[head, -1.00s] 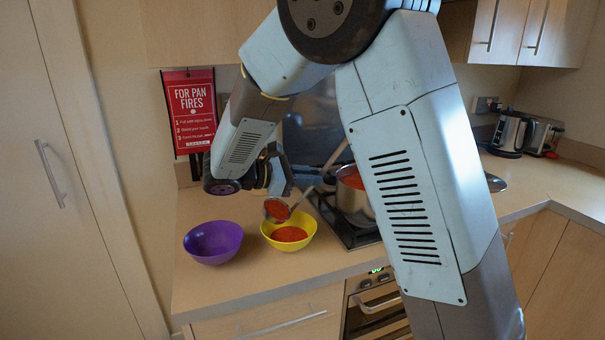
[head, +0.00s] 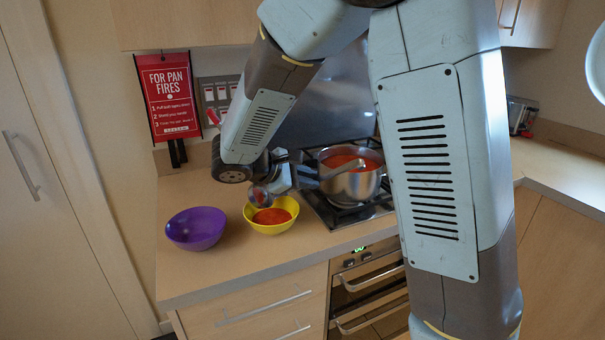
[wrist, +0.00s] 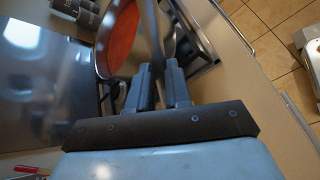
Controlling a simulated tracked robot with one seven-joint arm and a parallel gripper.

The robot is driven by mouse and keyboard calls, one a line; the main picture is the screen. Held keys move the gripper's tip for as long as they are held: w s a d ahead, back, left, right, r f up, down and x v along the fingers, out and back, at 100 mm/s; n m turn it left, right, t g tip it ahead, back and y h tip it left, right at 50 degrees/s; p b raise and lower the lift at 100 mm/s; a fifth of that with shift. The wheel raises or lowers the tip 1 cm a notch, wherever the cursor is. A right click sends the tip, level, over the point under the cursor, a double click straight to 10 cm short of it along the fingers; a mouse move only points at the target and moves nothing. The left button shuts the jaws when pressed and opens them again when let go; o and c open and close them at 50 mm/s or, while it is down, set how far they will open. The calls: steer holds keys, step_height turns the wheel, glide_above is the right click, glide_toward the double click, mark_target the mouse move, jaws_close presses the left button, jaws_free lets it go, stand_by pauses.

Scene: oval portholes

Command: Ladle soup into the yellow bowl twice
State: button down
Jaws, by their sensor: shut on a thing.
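The yellow bowl (head: 286,222) stands on the counter with red soup (head: 272,216) in it. My gripper (head: 310,178) is shut on the handle of a metal ladle (head: 260,196), up and to the right of the yellow bowl. The ladle's cup is over the back left of the yellow bowl and looks tilted; how much soup is in it is unclear. The steel pot (head: 352,187) of red soup stands on the hob to the right. In the wrist view, my gripper's fingers (wrist: 157,75) close on the ladle handle (wrist: 151,35), with the pot's soup (wrist: 121,38) beyond.
A purple bowl (head: 196,229) stands left of the yellow bowl. The black hob (head: 345,215) lies right of it. A red pan-fire sign (head: 167,97) hangs on the wall behind. The counter's front left (head: 200,275) is clear.

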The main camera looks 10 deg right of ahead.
steer(key=shift+s+d+f+m+t+y, duration=0.2)
steer(key=shift+d+f+m+y, duration=0.3)
steer(key=shift+f, duration=0.3)
steer(key=shift+s+d+f+m+t+y, duration=0.2)
steer(key=shift+s+d+f+m+y, duration=0.1)
steer(key=shift+f+y, duration=0.45)
steer(key=shift+s+d+f+m+t+y, duration=0.25)
steer(key=shift+d+f+y, duration=0.2)
steer(key=shift+f, duration=0.45)
steer(key=shift+w, duration=0.1)
steer(key=shift+a+r, duration=0.1)
